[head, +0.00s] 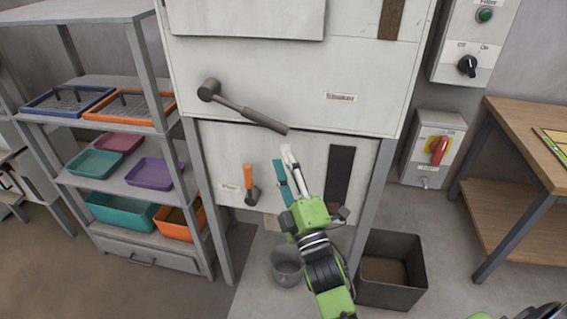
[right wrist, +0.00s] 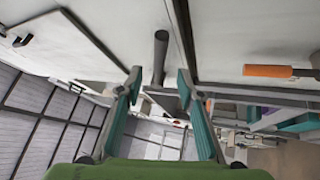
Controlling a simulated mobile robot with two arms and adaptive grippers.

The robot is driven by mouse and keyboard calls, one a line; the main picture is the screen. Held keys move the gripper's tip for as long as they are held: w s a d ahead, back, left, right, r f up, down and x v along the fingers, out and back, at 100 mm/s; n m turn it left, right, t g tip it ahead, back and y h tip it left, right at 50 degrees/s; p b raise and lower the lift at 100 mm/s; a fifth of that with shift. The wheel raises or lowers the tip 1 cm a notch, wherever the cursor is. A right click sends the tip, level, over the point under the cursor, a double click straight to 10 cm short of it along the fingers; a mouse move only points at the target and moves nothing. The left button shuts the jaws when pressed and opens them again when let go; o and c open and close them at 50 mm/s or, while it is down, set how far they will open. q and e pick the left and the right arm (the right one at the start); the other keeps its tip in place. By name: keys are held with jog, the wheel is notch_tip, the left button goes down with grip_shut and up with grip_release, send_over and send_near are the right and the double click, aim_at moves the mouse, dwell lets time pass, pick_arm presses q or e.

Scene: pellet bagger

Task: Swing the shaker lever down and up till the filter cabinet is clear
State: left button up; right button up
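The shaker lever (head: 250,112) is a dark grey bar on a round pivot on the white cabinet front, left of the "Shaker" label (head: 341,97). It slopes down to the right from its pivot. My right gripper (head: 284,157) is just below the lever's free end, with its fingers pointing up. In the right wrist view, the lever (right wrist: 160,52) shows between the two parted fingertips (right wrist: 158,82), with gaps on both sides. The gripper is open and not closed on it. My left gripper is not in view.
An orange-handled lever (head: 250,184) is on the lower panel, left of my gripper. A grey bucket (head: 287,265) and dark bin (head: 391,288) stand below. A shelf with coloured trays (head: 95,163) is left; a wooden bench (head: 525,140) and switch boxes (head: 433,150) are right.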

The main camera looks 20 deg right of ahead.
aim_at(269, 123)
jog(key=d+r+m+g+y+p, duration=0.1)
jog(key=d+r+m+g+y, duration=0.15)
jog(key=m, duration=0.95)
jog(key=d+r+m+g+y+p, duration=0.15)
jog(key=m+y, duration=0.25)
jog(key=m, duration=0.8)
jog(key=d+r+m+g+y+p, duration=0.1)
jog(key=m+g+y, duration=0.15)
jog(key=m, duration=0.95)
jog(key=p+x, duration=0.2)
jog(key=x, duration=1.1)
jog(key=shift+r, duration=0.15)
jog(key=shift+d+p, duration=0.1)
jog(key=shift+p, duration=0.2)
grip_shut()
